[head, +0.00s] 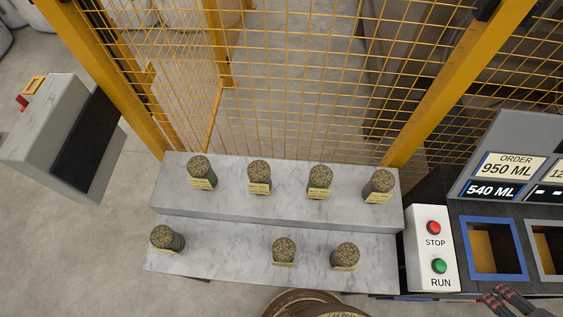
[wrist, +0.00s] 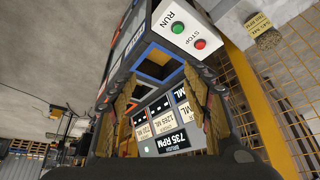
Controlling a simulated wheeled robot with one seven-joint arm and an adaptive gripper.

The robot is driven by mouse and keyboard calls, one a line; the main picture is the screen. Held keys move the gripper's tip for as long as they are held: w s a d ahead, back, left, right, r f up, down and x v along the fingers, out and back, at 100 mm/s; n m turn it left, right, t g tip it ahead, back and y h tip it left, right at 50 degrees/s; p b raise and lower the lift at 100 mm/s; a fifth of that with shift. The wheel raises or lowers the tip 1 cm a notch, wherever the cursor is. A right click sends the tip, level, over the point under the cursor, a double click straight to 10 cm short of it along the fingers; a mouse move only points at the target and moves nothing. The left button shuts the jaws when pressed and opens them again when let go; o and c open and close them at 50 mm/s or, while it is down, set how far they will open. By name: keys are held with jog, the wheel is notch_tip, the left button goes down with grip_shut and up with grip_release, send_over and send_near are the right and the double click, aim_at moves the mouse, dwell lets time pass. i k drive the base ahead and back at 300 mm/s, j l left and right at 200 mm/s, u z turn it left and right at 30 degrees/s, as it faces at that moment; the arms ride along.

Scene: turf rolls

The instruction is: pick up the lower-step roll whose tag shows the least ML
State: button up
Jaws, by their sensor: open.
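Three dark green rolls with speckled tops stand on the lower step (head: 215,247) in the head view. They are the left roll (head: 164,238), the middle roll (head: 284,249) and the right roll (head: 345,255). Each has a small yellow tag at its front, too small to read. My gripper (head: 506,299) is at the bottom right of the head view, apart from the rolls, over the machine's front. It is open and empty. A tagged roll (wrist: 267,38) shows at that view's upper right; I cannot tell which.
Several more tagged rolls stand on the upper step (head: 290,207). A yellow mesh fence (head: 290,90) rises behind. The white STOP/RUN box (head: 434,250) and blue-framed opening (head: 492,247) lie right of the steps. A brown round object (head: 315,304) is at the bottom middle.

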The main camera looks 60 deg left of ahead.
aim_at(284, 249)
jog(key=u, duration=2.55)
jog(key=z, duration=1)
jog(key=k+j+z, duration=0.15)
jog(key=k+z, duration=0.3)
jog(key=k, duration=0.2)
jog(key=k+z, duration=0.45)
jog(key=k, duration=0.2)
